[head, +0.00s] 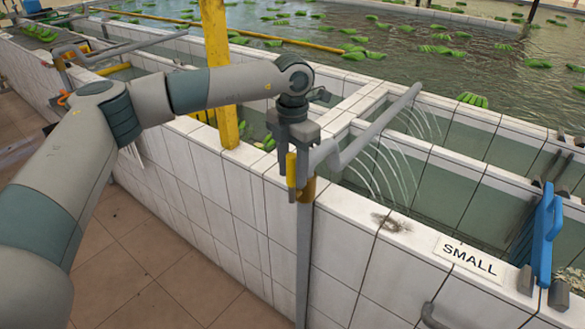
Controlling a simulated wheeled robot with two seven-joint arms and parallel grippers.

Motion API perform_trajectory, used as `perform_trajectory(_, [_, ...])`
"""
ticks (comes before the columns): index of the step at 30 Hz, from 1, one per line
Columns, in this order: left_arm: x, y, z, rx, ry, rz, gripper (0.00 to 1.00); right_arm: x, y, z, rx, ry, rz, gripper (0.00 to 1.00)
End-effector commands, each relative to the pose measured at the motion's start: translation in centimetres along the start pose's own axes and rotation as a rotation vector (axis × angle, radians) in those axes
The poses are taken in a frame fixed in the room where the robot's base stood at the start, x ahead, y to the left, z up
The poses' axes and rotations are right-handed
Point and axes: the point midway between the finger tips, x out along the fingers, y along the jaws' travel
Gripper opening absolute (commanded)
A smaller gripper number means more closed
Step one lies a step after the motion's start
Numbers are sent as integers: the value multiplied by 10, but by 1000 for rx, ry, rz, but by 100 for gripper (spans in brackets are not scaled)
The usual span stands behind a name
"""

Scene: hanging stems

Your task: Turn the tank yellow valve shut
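The yellow valve handle (291,170) hangs upright beside the grey pipe (325,155) at the tank's near wall. A vertical grey pipe with a yellow-brown collar runs down the tiled wall just right of it. My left gripper (293,135) points down from above, right over the handle's upper end. Its fingers overlap the top of the handle and pipe fitting, so whether they are closed on it cannot be told. My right gripper is not in view.
The white-tiled tank wall (240,200) runs diagonally below the gripper. A spray pipe (385,115) pours water into the tank. A yellow post (218,70) stands behind my forearm. A blue gate (545,235) and a SMALL sign (469,257) are at right. Green bananas (440,50) float behind.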

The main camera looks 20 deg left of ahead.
Motion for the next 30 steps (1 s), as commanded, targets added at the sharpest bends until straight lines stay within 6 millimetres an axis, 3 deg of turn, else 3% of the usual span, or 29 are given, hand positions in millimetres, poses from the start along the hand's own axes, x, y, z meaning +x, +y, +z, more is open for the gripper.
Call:
perform_trajectory(12, [6, 0, 0, 0, 1, 0, 39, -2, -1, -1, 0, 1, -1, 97])
perform_trajectory(17, [6, 0, 0, 0, 1, 0, 1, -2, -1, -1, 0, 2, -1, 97])
perform_trajectory(30, [8, -3, 4, 0, -7, -37, 0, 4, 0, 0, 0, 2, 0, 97])
